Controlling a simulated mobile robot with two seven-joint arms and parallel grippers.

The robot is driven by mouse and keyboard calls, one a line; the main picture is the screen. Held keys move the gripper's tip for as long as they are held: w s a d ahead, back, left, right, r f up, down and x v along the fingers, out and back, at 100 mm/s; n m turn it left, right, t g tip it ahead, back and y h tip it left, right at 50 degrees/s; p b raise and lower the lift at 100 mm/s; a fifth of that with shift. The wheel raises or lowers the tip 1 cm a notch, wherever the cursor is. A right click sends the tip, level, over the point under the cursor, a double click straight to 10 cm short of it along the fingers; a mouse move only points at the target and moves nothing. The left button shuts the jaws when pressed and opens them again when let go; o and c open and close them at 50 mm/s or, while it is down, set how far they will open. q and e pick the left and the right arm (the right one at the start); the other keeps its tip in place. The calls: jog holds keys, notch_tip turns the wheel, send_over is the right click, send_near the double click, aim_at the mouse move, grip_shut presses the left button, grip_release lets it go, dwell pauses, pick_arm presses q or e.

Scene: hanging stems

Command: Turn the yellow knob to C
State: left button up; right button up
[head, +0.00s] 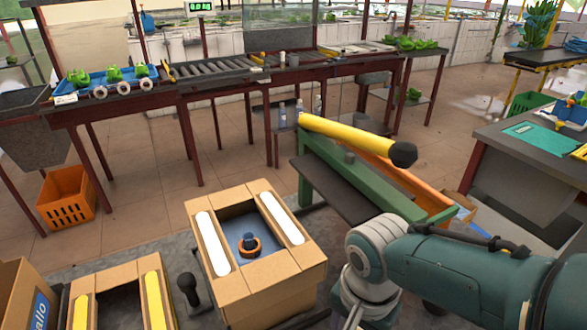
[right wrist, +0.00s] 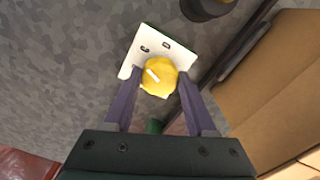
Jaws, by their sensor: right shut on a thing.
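The yellow knob (right wrist: 160,77) sits on a white plate (right wrist: 133,58) in the right wrist view, with a short white mark on its face slanting toward the upper left. Two small dark letters show on the plate above the knob; I cannot read them surely, and the rest of the plate's face is covered. My right gripper (right wrist: 157,84) has its two fingers on either side of the knob and is shut on it. In the head view my right arm comes in from the right and the knob does not show. My left gripper is not in view.
A cardboard box (head: 275,273) with an orange and black thing (head: 248,246) inside stands left of my right arm. A black upright handle (head: 189,289) is left of it. A green bench (head: 337,177) with a yellow roller (head: 343,133) stands behind my arm.

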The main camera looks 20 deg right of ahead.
jog(key=shift+m, duration=0.5)
jog(key=o, duration=1.4)
jog(key=shift+c, duration=0.2)
notch_tip(320, 180, up, 9)
jog(key=p, duration=0.5)
jog(key=shift+f+p, duration=0.1)
jog(key=shift+p, duration=0.3)
jog(key=shift+r, duration=0.6)
